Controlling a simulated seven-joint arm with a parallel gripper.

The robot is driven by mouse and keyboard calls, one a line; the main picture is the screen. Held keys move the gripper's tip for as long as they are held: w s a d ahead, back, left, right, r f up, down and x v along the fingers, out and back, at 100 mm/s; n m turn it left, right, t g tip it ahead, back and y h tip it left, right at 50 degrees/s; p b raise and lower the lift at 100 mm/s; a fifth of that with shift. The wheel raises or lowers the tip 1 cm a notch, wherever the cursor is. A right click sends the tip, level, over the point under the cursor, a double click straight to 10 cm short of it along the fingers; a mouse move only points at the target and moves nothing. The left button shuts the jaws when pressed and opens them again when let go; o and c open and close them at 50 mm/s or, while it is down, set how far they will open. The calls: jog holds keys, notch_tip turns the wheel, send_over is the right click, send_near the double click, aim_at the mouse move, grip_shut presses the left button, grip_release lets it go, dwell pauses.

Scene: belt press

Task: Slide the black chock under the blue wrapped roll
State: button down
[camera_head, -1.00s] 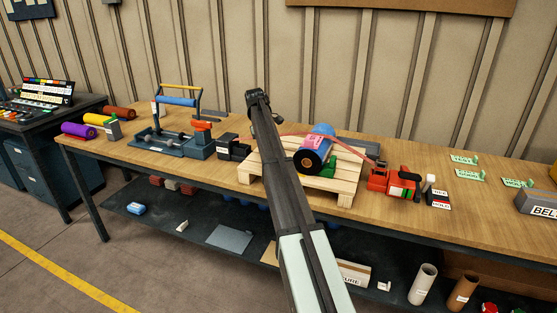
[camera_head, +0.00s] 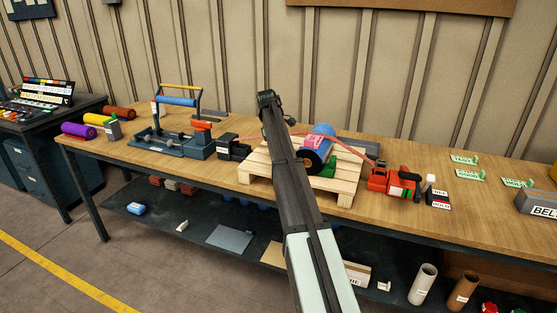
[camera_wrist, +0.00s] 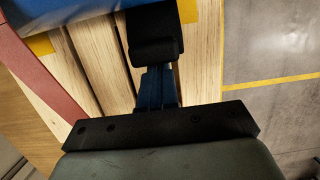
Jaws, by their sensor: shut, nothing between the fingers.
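The blue wrapped roll (camera_head: 322,130) lies on a wooden pallet (camera_head: 347,185) on the bench, with a pink label on its side. Its edge fills the upper left of the wrist view (camera_wrist: 75,8). A green block (camera_head: 328,170) sits at the roll's near right side. My arm hides my gripper in the head view.
A red strap (camera_head: 350,147) runs from the roll to a red tool (camera_head: 392,182) at the right. A blue-grey press (camera_head: 172,138) is further left.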

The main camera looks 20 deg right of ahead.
jog(key=shift+s+d, duration=0.25)
jog(key=shift+w+a, duration=1.75)
jog(key=shift+w, duration=0.05)
jog(key=s+d+v, duration=0.1)
jog(key=v, duration=0.5)
jog(key=shift+r, duration=0.55)
jog(key=shift+a, duration=0.1)
